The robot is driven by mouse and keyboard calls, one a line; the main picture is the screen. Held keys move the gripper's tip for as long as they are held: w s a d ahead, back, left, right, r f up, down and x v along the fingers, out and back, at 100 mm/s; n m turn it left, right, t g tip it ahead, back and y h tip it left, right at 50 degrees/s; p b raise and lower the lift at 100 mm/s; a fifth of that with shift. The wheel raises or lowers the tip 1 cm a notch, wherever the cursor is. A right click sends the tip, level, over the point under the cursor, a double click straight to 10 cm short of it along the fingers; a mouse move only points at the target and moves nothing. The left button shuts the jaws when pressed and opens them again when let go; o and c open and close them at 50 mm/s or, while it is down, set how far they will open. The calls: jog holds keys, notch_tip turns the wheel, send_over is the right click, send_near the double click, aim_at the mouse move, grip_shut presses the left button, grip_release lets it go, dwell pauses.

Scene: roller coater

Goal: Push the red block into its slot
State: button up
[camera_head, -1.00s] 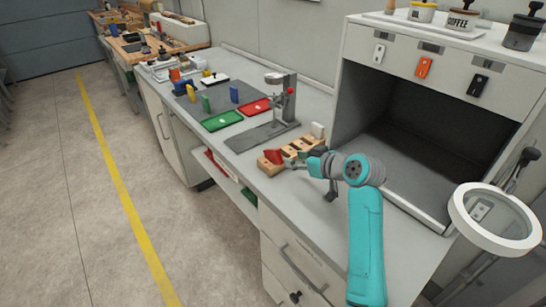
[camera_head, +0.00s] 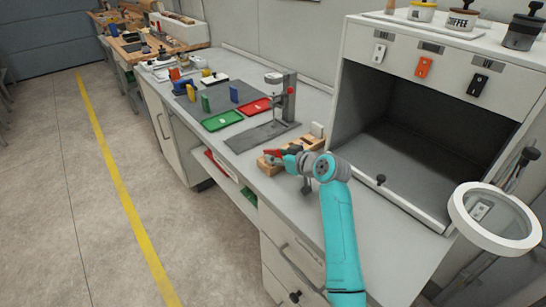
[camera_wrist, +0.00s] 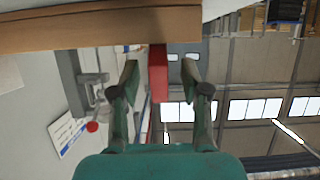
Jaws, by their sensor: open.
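The red block (camera_head: 272,153) is at the left end of the wooden slot block (camera_head: 265,167) near the bench's front edge, partly hidden by my gripper (camera_head: 287,155). In the wrist view the red block (camera_wrist: 158,78) stands out from the edge of the wooden block (camera_wrist: 100,30), between the two fingers of my gripper (camera_wrist: 159,76). The fingers are open, with a gap on each side of the red block. How deep it sits in its slot cannot be told.
A grey press (camera_head: 285,100) stands behind the wooden block. Green (camera_head: 222,120) and red trays (camera_head: 252,106) lie farther left. A ring magnifier (camera_head: 470,215) stands at the far right.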

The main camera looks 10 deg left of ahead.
jog(key=shift+w+a+f, duration=0.25)
jog(key=shift+w+a, duration=0.2)
grip_shut()
